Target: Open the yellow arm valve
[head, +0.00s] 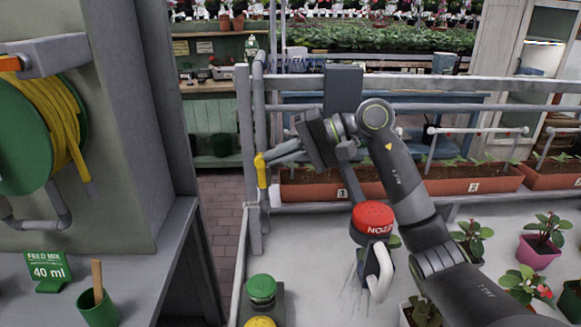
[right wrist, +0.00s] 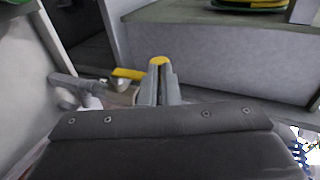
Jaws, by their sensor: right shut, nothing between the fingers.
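The yellow arm valve (head: 262,175) is on the upright grey pipe left of centre in the head view, its yellow part standing roughly upright. My right gripper (head: 270,158) reaches in from the right, with its fingertips at the upper end of the yellow part. In the right wrist view the fingers (right wrist: 160,82) are shut together with nothing between them. A yellow lever (right wrist: 128,74) shows just left of the fingers there. A yellow patch shows at the fingertips; I cannot tell whether they touch the valve. My left gripper is not in view.
A green button (head: 261,287) is at the front of the white bench. Potted plants and planter boxes (head: 470,186) are to the right. A green hose reel (head: 25,140) hangs at the left. Grey rails run behind the arm.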

